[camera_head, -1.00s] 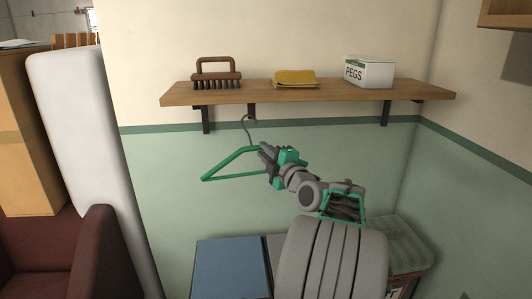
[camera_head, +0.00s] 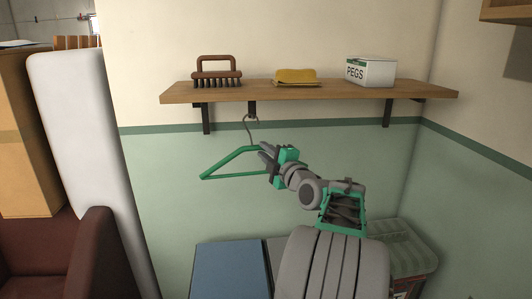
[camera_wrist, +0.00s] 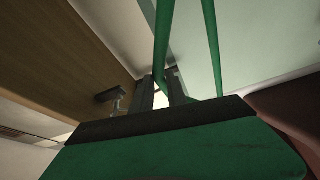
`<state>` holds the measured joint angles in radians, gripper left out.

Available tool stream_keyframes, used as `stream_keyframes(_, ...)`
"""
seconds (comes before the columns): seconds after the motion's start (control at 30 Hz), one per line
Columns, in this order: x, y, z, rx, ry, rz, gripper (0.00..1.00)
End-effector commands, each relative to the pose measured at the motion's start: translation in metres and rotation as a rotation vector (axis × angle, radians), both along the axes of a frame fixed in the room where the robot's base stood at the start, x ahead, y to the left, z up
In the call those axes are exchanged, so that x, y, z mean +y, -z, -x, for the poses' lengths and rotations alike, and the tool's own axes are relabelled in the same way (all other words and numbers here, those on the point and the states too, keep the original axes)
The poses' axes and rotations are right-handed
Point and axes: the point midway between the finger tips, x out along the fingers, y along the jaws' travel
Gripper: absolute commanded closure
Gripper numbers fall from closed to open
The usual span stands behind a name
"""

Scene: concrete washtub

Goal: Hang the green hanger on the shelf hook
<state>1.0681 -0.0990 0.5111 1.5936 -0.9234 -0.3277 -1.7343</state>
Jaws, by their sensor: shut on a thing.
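The green hanger (camera_head: 228,165) is below the wooden shelf in the head view, its metal hook (camera_head: 247,132) pointing up. The shelf hook (camera_head: 252,112) is a small dark fitting under the shelf's front edge. The top of the hanger's hook overlaps it in the picture; I cannot tell whether they touch. My gripper (camera_head: 264,154) is shut on the right side of the hanger. In the wrist view the green hanger bars (camera_wrist: 211,45) run up from between my gripper's dark fingers (camera_wrist: 162,92).
The wooden shelf (camera_head: 310,94) carries a brush (camera_head: 217,75), a yellow cloth (camera_head: 296,76) and a box of pegs (camera_head: 371,71). Dark brackets (camera_head: 206,120) hang beneath it. The green wall left of the hanger is clear.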

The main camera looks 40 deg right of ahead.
Motion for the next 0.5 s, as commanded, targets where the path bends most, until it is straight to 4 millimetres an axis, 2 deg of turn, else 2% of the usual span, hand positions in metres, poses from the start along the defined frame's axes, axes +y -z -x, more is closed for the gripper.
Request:
stream_keyframes(0.1, 0.0003, 0.0028, -0.0002, 0.004, -0.001, -0.003, 1.0)
stream_keyframes(0.13, 0.0003, 0.0028, -0.0002, 0.004, -0.001, -0.003, 0.79)
stream_keyframes(0.4, -0.0003, 0.0013, 0.0002, 0.002, 0.001, -0.001, 0.57)
stream_keyframes(0.5, -0.0004, 0.0009, 0.0003, 0.001, 0.001, -0.001, 0.56)
